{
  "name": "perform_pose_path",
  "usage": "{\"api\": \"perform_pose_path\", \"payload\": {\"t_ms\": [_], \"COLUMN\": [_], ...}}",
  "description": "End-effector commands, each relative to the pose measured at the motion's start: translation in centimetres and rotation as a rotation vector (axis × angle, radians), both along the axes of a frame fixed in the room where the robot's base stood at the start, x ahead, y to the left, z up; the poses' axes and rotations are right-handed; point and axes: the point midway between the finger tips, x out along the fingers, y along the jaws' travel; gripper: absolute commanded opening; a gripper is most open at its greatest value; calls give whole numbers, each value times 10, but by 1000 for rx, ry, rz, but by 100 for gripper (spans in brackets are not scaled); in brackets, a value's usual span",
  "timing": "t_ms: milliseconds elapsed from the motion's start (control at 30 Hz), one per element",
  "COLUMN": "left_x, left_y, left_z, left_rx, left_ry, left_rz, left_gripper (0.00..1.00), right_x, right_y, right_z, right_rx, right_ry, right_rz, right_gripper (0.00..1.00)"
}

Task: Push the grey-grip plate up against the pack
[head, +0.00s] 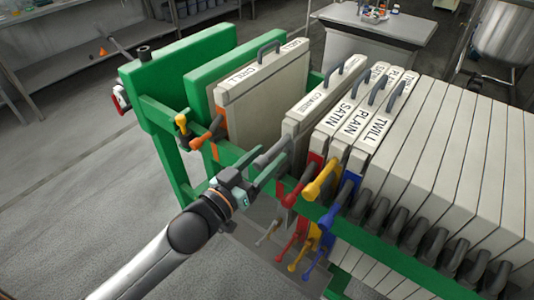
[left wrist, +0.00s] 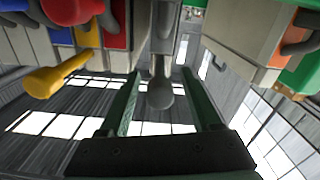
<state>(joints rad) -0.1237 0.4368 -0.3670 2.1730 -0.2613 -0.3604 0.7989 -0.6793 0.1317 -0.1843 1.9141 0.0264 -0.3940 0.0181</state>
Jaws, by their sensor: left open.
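The grey-grip plate (head: 300,127) is a pale slab with a dark top handle, hanging in the green frame. A narrow gap shows between its top and the pack (head: 440,140) on its right, whose nearest plate is marked SATIN. Its grey grip (head: 272,152) sticks out over the green rail. My left gripper (head: 262,170) is open at this grip. In the left wrist view the grip (left wrist: 160,95) lies between the two open fingers (left wrist: 163,105), with space showing on both sides. My right gripper is not in view.
The DRILL plate (head: 262,85) with an orange grip (head: 207,133) stands apart to the left, by the green end plates (head: 180,75). Red (head: 288,197), yellow (head: 322,182) and blue (head: 340,197) grips project close to the right of my gripper.

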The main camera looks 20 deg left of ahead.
Motion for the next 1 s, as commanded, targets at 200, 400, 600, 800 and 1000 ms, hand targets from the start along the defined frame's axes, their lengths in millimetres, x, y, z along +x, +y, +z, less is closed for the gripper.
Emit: {"api": "perform_pose_path", "payload": {"t_ms": [200,400,600,800,1000], "left_x": [7,7,7,7,7], "left_y": [-3,-3,-2,-2,-2], "left_z": [0,0,0,0,0], "left_rx": [0,1,1,1,1], "left_ry": [0,0,0,0,0], "left_rz": [1,1,0,0,0], "left_gripper": [64,64,43,20,0], "right_x": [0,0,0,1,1], "right_y": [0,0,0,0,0], "right_z": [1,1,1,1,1], "right_rx": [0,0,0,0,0], "right_ry": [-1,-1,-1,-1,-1], "right_rz": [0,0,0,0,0], "right_gripper": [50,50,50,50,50]}}
